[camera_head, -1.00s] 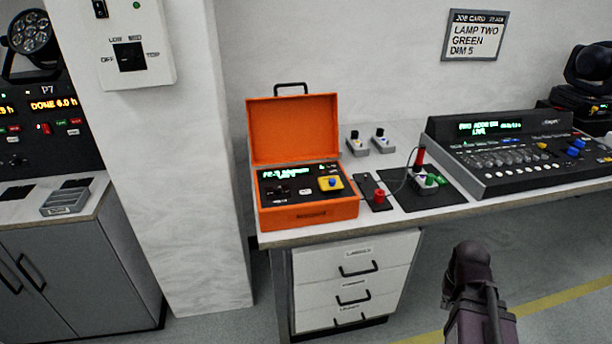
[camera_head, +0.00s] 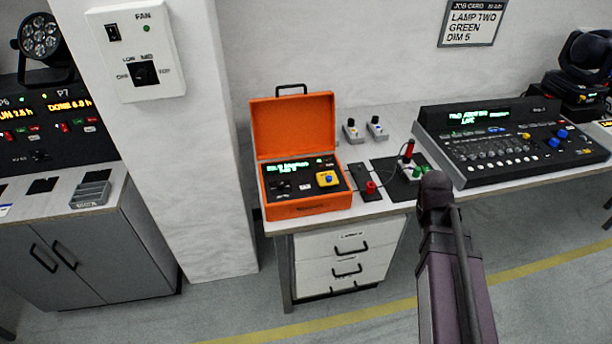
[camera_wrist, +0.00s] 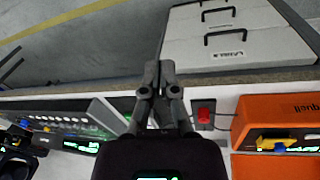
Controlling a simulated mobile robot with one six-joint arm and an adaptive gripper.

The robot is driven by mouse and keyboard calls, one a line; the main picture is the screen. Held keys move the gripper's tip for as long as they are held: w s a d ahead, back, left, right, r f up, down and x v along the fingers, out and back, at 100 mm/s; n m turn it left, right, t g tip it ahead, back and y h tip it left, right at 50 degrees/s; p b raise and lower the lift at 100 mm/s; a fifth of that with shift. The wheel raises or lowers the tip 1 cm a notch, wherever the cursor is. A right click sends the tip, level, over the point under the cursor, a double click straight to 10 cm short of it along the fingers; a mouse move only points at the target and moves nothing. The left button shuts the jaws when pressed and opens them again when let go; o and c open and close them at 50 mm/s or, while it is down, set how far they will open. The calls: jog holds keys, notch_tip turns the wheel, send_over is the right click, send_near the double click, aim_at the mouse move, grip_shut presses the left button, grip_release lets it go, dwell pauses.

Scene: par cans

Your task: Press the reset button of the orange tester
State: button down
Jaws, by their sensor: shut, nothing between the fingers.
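The orange tester (camera_head: 300,207) stands on the bench with its lid raised. Its dark panel (camera_head: 292,172) carries a green-lit display, a small pale key (camera_head: 305,187) and a yellow block with a blue top (camera_head: 328,179). The lettering is too small to tell which control is the reset button. The tester also shows at the right edge of the wrist view (camera_wrist: 272,112), partly cut off. My gripper (camera_wrist: 160,68) is shut and empty in the wrist view, left of the tester in that picture and apart from it.
A lighting console (camera_head: 500,150) is farther right. Two small grey boxes (camera_head: 362,131) stand behind. A white pillar (camera_head: 205,180) rises at left; drawers (camera_head: 345,262) are below.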

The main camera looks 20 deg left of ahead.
jog(key=w+a+r+n+t+h, duration=0.1)
jog(key=w+a+r+n+t, duration=0.15)
jog(key=w+a+n, duration=0.5)
notch_tip(320, 180, up, 5)
jog(key=n+t+h, duration=0.1)
jog(key=n+t, duration=0.4)
jog(key=n, duration=0.6)
send_over(309, 185)
jog(key=s+a, duration=0.1)
jog(key=shift+s+a+f+g+p, duration=0.2)
jog(key=shift+g+p, duration=0.05)
jog(key=shift+p, duration=0.1)
jog(key=shift+f, duration=0.25)
notch_tip(309, 185, down, 8)
jog(key=b, duration=0.8)
jog(key=shift+f+b, duration=0.2)
jog(key=shift+b, duration=0.2)
jog(key=shift+f+b, duration=0.8)
jog(key=shift+r, duration=0.15)
jog(key=shift+r+p, duration=0.7)
jog(key=shift+p, duration=0.1)
